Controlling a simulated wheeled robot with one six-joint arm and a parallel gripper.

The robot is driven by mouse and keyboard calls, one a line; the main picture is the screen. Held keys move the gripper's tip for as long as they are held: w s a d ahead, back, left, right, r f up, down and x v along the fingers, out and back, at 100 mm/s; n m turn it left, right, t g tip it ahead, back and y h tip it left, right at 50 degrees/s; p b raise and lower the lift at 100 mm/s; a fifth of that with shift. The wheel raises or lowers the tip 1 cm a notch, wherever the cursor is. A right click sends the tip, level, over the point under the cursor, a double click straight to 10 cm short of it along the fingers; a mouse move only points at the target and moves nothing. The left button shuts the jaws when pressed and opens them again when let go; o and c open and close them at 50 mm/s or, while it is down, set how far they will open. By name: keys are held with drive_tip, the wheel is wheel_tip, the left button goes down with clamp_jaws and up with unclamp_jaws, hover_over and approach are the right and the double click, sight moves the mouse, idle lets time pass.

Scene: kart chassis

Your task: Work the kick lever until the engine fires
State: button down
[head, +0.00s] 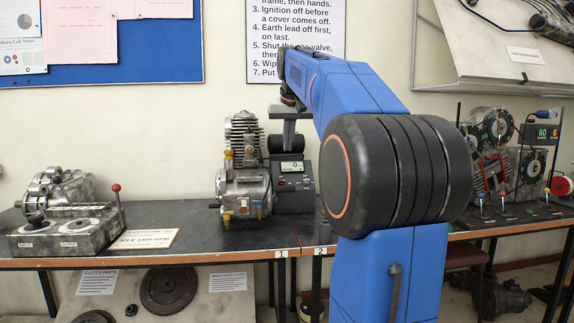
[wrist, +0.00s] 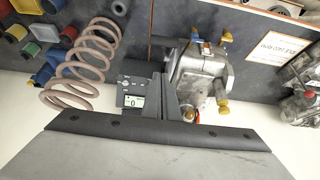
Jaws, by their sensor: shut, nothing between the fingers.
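The small metal engine (head: 243,188) stands on the bench with a finned cylinder and yellow and blue fittings; it also shows in the wrist view (wrist: 205,72). A dark meter box (head: 293,185) beside it reads 0, and its display shows in the wrist view (wrist: 133,101). My gripper (head: 289,140) is above the meter box, just right of the finned cylinder. In the wrist view its fingers (wrist: 166,92) are together and empty, between the meter and the engine. A dark bar (wrist: 164,41) sticks out from the engine; I cannot tell whether it is the kick lever.
A gearbox model with a red-knobbed lever (head: 116,187) stands at the left. A machine with dials (head: 493,150) stands at the right. In the wrist view a large coil spring (wrist: 83,65) and colored bins (wrist: 45,35) lie near the meter. The bench left of the engine has bare room.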

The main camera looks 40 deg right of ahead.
hover_over(287, 187)
drive_tip(key=f, duration=0.5)
drive_tip(key=w+f, duration=0.1)
drive_tip(key=f, duration=0.2)
drive_tip(key=shift+d+f, duration=0.15)
drive_tip(key=shift+f, duration=0.05)
drive_tip(key=shift+s+a+f, duration=0.1)
drive_tip(key=shift+s+f, duration=0.1)
drive_tip(key=shift+f, duration=0.35)
drive_tip(key=shift+s+a+f, duration=0.1)
drive_tip(key=shift+s+f, duration=0.05)
drive_tip(key=shift+f, duration=0.35)
drive_tip(key=shift+s+a+f, duration=0.1)
drive_tip(key=shift+s+f, duration=0.05)
drive_tip(key=shift+f, duration=0.7)
drive_tip(key=shift+s+a+f+t+h, duration=0.2)
drive_tip(key=shift+s+f+t+h, duration=0.05)
drive_tip(key=shift+s+f, duration=0.2)
drive_tip(key=shift+s+a+f+t+h, duration=0.2)
drive_tip(key=shift+s+f+t+h, duration=0.1)
drive_tip(key=shift+f, duration=0.1)
wheel_tip(287, 187, down, 14)
drive_tip(key=s+a+t, duration=0.1)
drive_tip(key=s, duration=0.1)
drive_tip(key=shift+s+a+h, duration=0.35)
drive_tip(key=shift+s+a, duration=0.05)
drive_tip(key=shift+f, duration=0.1)
